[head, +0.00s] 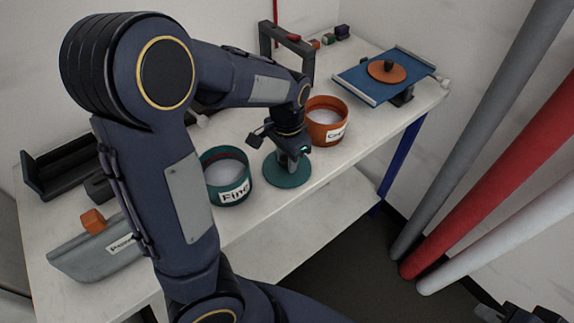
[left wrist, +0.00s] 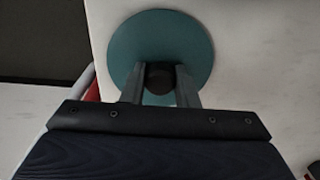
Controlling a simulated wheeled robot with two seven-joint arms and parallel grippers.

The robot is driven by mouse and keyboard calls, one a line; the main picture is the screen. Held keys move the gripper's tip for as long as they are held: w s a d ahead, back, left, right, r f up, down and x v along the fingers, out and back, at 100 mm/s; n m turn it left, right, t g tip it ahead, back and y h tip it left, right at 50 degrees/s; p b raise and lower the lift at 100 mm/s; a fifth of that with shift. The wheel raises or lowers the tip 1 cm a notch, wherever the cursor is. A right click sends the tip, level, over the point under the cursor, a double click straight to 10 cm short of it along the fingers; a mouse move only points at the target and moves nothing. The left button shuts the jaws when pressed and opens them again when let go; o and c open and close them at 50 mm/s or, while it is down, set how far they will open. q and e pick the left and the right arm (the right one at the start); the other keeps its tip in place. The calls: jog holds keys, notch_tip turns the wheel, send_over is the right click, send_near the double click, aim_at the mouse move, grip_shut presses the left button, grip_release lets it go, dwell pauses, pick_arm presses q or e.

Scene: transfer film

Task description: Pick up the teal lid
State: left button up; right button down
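The teal lid (head: 287,172) is a flat round disc with a dark knob, at the table's front edge beside the teal pot. My left gripper (head: 293,160) points down over its middle. In the left wrist view the lid (left wrist: 160,35) lies beyond the fingers (left wrist: 160,80), and its dark knob (left wrist: 160,76) fills the gap between them, so the gripper looks shut on the knob. Whether the lid rests on the table is hard to tell. Part of my right gripper (head: 520,312) shows at the bottom right corner; its fingers are unclear.
The open teal pot (head: 230,192) labelled "Fine" is left of the lid. The open orange pot (head: 326,132) is behind it to the right. An orange lid (head: 387,71) sits on a blue plate (head: 357,86) at the far right.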

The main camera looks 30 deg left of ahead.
pick_arm(q)
jog(key=c, duration=0.4)
jog(key=shift+c, duration=0.2)
